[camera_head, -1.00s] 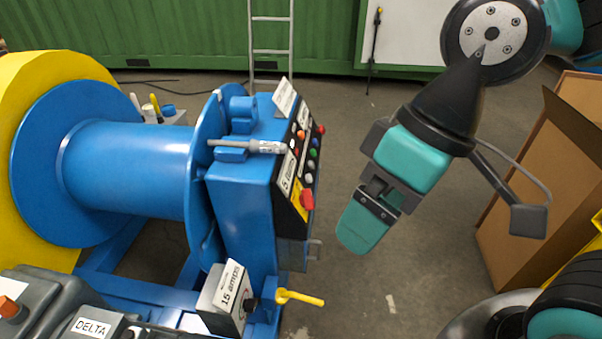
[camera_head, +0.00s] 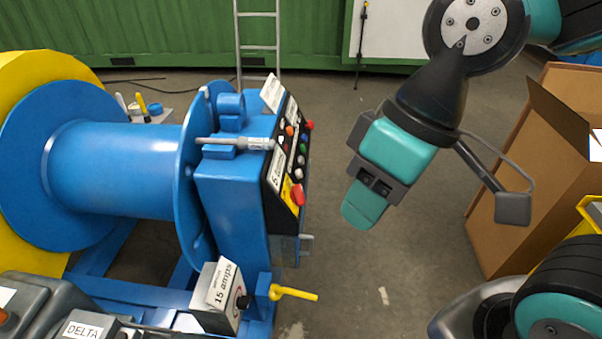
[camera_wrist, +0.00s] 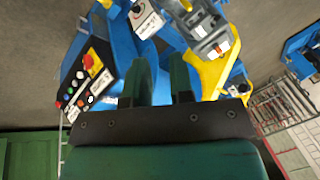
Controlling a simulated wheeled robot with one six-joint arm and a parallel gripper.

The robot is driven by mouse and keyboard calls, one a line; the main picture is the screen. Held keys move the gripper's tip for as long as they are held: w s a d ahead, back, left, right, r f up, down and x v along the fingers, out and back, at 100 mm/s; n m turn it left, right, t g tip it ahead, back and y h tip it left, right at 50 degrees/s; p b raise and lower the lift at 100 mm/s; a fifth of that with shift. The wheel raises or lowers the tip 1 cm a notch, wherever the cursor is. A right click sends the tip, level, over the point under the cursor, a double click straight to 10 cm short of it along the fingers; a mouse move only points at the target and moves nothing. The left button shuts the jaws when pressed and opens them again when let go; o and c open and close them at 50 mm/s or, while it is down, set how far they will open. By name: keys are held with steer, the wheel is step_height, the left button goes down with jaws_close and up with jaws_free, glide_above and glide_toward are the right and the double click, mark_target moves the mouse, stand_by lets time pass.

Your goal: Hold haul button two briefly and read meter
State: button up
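A blue winch cabinet (camera_head: 233,205) carries a black control panel (camera_head: 288,150) on its right face. The panel has small coloured buttons, a larger red button (camera_head: 298,194) on yellow and white labels. The panel also shows at the left of the wrist view (camera_wrist: 85,78). Button numbers are not legible, so I cannot tell which is haul button two. A grey box (camera_head: 218,297) labelled "15 amps" sits low beside the cabinet; I cannot read a meter value. My gripper (camera_head: 362,206) hangs right of the panel, apart from it. In the wrist view its two fingers (camera_wrist: 163,80) stand apart with nothing between.
A blue drum (camera_head: 110,170) with a yellow flange lies left of the cabinet. A yellow handle (camera_head: 293,293) sticks out low, below the panel. A cardboard box (camera_head: 535,180) stands at the right. Bare floor (camera_head: 400,240) lies between cabinet and box.

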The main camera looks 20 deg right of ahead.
jaws_close()
stand_by(1.2)
